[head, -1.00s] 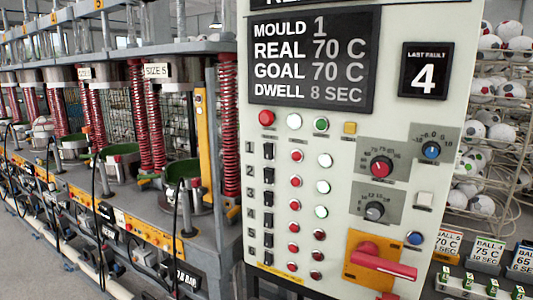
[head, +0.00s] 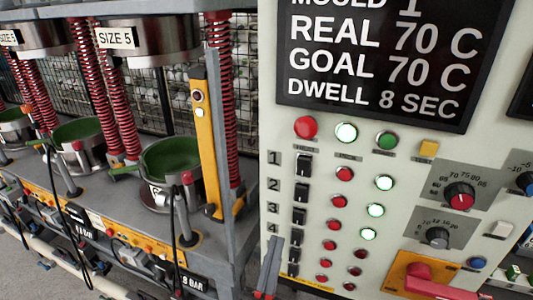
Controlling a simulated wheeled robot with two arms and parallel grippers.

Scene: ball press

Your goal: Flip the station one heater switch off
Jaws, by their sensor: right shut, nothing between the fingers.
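The station one heater switch (head: 304,165) is a black rocker beside the label 1, at the top of a column of switches on the pale control panel (head: 405,160). I cannot tell clearly which way its rocker is tipped. In its row are a red lamp (head: 345,173) and a brightly lit whitish-green lamp (head: 386,183). My right gripper (head: 275,243) shows at the bottom, in front of the panel's left edge, with grey fingers pointing up and red parts below. It is shut and empty, below and left of the switch, apart from it. My left gripper is out of view.
Below it are the switches for station two (head: 301,191) and station three (head: 299,215), then more lower down. A red handle (head: 432,288) juts out at lower right. A display (head: 380,60) reads REAL 70 C. Presses with green-lined moulds (head: 172,160) stand at left.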

